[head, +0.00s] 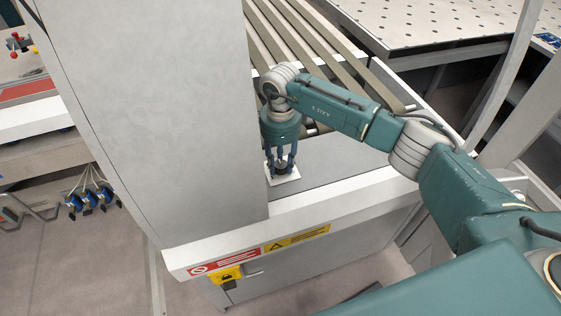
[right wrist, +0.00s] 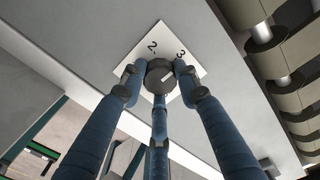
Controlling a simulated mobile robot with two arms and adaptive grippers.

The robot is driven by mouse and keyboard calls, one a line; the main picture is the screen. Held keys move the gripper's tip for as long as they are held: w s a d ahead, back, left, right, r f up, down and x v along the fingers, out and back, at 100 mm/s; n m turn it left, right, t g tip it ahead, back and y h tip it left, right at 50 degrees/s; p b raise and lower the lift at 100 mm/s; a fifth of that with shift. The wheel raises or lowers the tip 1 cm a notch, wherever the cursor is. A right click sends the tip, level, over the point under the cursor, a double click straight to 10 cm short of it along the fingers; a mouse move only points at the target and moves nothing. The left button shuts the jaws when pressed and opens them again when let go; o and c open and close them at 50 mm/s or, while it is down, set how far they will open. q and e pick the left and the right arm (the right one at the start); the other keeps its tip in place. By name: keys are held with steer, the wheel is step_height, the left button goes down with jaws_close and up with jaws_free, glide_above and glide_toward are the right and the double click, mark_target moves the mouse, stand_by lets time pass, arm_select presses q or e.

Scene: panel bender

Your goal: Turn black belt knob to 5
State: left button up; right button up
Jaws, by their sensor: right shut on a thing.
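The black belt knob (right wrist: 159,75) is a dark round knob on a square white dial plate (right wrist: 150,48). In the right wrist view the numbers 2 and 3 show on the plate; its other marks are hidden by the fingers and knob. A light line on the knob's face slants up and right, roughly toward the 3. My right gripper (head: 281,167) points down at the plate, its blue fingers closed around the knob from several sides. In the head view the plate (head: 287,179) shows under the fingertips. My left gripper is not in view.
A tall grey machine column (head: 165,110) stands close left of the right gripper. Belts (head: 300,35) run behind it, and a perforated table (head: 440,20) is at the back right. Warning labels (head: 296,238) are on the front edge. Blue tools (head: 90,198) hang at left.

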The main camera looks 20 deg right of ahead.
steer(key=shift+a+f+m+b, duration=0.1)
steer(key=shift+m+b, duration=1)
steer(key=shift+m, duration=0.1)
steer(key=m+b, duration=0.2)
steer(key=shift+w+m, duration=0.1)
steer(key=shift+m, duration=0.2)
steer(key=m+b, duration=0.2)
steer(key=m, duration=0.1)
steer(key=shift+m, duration=0.4)
steer(key=m+b, duration=0.2)
steer(key=m, duration=0.1)
steer(key=shift+m, duration=0.3)
steer(key=m+b, duration=0.1)
steer(key=m, duration=0.1)
steer(key=m+b, duration=0.1)
steer(key=m, duration=0.3)
steer(key=shift+w+r+b, duration=0.1)
steer(key=shift+r+b, duration=0.15)
steer(key=shift+b, duration=0.15)
steer(key=m, duration=0.2)
steer(key=m+b, duration=0.1)
steer(key=m, duration=0.2)
steer(key=shift+d+r+m, duration=0.15)
steer(key=shift+d+m, duration=0.05)
steer(key=shift+m, duration=0.1)
